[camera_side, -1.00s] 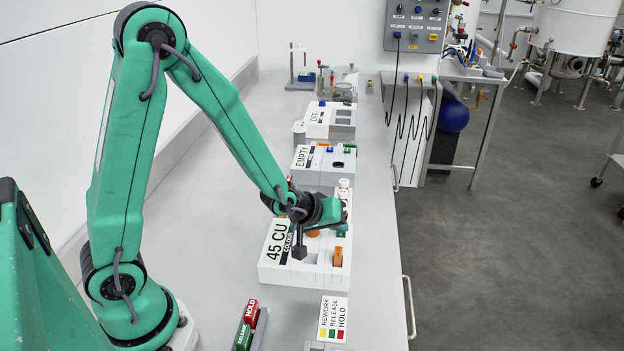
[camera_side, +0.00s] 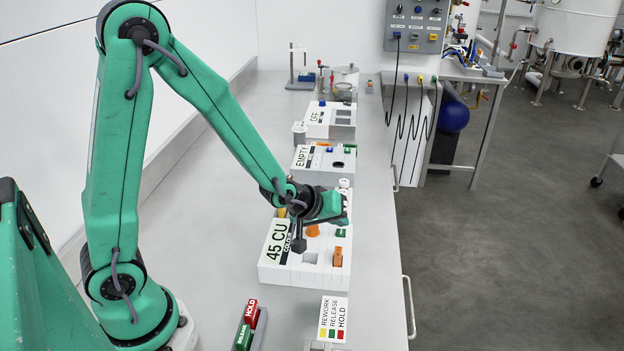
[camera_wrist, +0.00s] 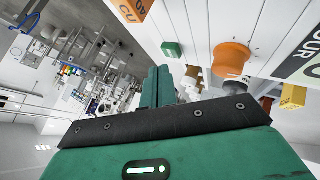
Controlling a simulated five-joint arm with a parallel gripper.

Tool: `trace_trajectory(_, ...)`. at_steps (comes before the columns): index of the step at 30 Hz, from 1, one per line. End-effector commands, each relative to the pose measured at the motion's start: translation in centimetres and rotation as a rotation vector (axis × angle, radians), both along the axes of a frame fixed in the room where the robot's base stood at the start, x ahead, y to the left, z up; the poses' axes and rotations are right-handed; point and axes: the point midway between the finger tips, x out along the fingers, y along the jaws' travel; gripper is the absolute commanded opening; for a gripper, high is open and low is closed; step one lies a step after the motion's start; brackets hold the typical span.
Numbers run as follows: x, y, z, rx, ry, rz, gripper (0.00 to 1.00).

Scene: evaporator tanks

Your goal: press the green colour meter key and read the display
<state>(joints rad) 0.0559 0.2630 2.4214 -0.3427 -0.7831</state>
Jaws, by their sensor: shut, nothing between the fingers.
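The colour meter (camera_side: 291,275) is a white box on the bench with a sloped display (camera_side: 276,243) reading "45 CU". Its green key (camera_side: 341,233) is on the top near the right edge. In the wrist view the green key (camera_wrist: 172,49) shows as a small green block on the white surface, beyond my fingertips and apart from them. My gripper (camera_side: 340,214) is above the back right of the meter. In the wrist view my gripper (camera_wrist: 158,84) has its green fingers together with nothing between them.
An orange knob (camera_wrist: 232,58) and an orange block (camera_side: 337,257) are on the meter. Behind stand white boxes reading "EMPTY" (camera_side: 305,157) and "OFF" (camera_side: 316,118). Red and green HOLD and RELEASE blocks (camera_side: 248,325) and a label card (camera_side: 333,319) lie in front.

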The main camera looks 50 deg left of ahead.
Motion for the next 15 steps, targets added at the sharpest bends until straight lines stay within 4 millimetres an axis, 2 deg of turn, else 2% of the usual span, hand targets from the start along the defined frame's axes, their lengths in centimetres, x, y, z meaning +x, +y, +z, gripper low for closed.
trace_trajectory(9, 0.0, 0.0, 0.1, 0.000, 0.000, 0.000, 0.00)
trace_trajectory(15, 0.1, 0.0, 1.1, 0.000, -0.003, 0.000, 0.00)
